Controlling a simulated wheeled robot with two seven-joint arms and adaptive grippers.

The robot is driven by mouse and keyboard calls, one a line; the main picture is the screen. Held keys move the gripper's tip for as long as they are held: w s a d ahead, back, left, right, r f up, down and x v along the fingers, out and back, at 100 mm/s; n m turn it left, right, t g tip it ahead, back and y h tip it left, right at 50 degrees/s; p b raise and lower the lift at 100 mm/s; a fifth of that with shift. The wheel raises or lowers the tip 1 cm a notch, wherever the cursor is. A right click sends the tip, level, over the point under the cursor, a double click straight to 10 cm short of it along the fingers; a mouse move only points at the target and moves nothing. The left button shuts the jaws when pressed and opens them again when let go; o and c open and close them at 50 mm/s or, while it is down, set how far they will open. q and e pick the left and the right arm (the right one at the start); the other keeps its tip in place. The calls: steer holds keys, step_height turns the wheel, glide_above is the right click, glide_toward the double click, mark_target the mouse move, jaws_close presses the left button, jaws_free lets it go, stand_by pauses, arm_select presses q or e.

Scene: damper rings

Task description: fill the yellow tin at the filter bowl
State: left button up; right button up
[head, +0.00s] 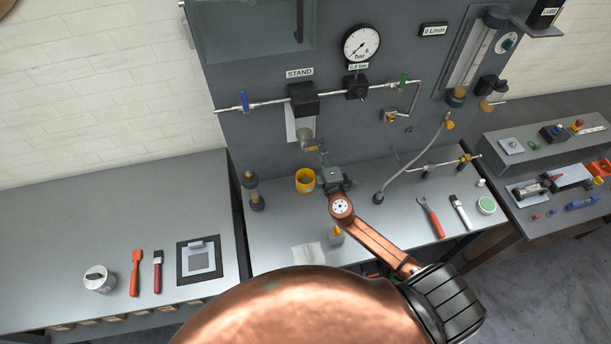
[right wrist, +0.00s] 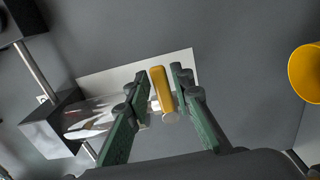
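The yellow tin (head: 305,186) stands upright on the bench below the filter bowl (head: 307,133), its open top showing. Part of the tin (right wrist: 306,72) is at the right edge of the right wrist view. The clear filter bowl (right wrist: 92,112) lies left of the fingers there. My right gripper (head: 322,156) is beside the bowl's lower end, above and right of the tin. In the right wrist view, its green fingers (right wrist: 160,78) stand apart on both sides of a yellow tap handle (right wrist: 159,88); I see no clear contact. My left gripper is out of view.
A gauge (head: 361,43) and a pipe with blue (head: 244,100) and green (head: 403,79) levers are on the panel. A white cloth (head: 308,253) lies near the front edge.

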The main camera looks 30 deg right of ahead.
steer(key=shift+o, duration=1)
steer(key=shift+s+f, duration=0.1)
steer(key=shift+s, duration=0.15)
steer(key=shift+v, duration=0.8)
steer(key=b+v, duration=0.1)
steer(key=v, duration=0.5)
